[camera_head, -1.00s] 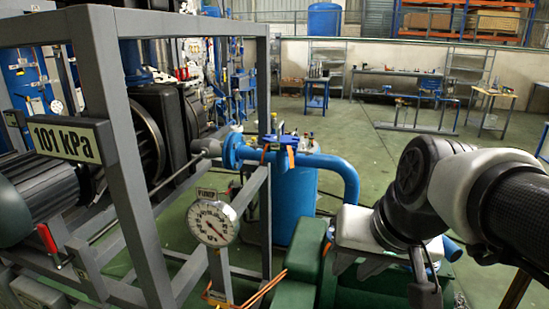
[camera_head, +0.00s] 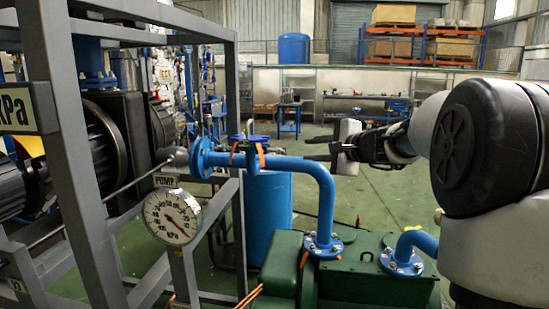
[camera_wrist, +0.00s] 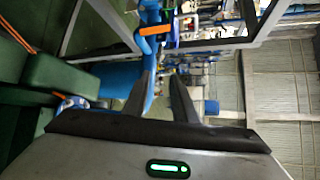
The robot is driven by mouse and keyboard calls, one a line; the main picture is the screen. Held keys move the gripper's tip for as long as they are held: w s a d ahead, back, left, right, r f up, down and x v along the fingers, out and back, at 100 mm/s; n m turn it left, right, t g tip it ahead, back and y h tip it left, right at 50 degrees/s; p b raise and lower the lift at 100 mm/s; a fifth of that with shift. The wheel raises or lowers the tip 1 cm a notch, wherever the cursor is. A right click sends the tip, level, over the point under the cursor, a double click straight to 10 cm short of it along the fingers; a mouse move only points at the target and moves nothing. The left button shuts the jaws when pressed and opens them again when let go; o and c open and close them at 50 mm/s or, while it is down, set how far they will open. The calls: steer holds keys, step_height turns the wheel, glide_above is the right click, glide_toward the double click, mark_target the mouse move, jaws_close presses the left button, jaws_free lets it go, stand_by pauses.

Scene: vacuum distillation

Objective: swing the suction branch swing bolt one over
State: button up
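The blue suction pipe (camera_head: 327,190) rises from the green pump and bends left to a flange (camera_head: 201,158) near the grey frame. Two small orange pieces sit on its upper run, one at left (camera_head: 234,152) and one at right (camera_head: 260,156); I cannot tell surely which is swing bolt one. My gripper (camera_head: 308,148) is right of them, in the air above the pipe bend, pointing left. In the wrist view its two dark fingers (camera_wrist: 162,75) are apart with nothing between them. An orange piece (camera_wrist: 156,30) shows beyond the fingertips, on the blue pipe (camera_wrist: 150,12).
A pressure gauge (camera_head: 172,217) stands in front of the pipe at left. The grey frame (camera_head: 62,130) fills the left side. The green pump (camera_head: 350,280) lies below, with a second blue flanged pipe (camera_head: 403,258). A blue tank (camera_head: 270,215) stands behind the pipe.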

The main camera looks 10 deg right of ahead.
mark_target(281, 150)
steer(key=p+x, duration=0.2)
steer(key=x, duration=1.5)
steer(key=shift+p, duration=0.3)
steer(key=shift+s+r, duration=0.1)
jaws_close()
steer(key=shift+r, duration=0.15)
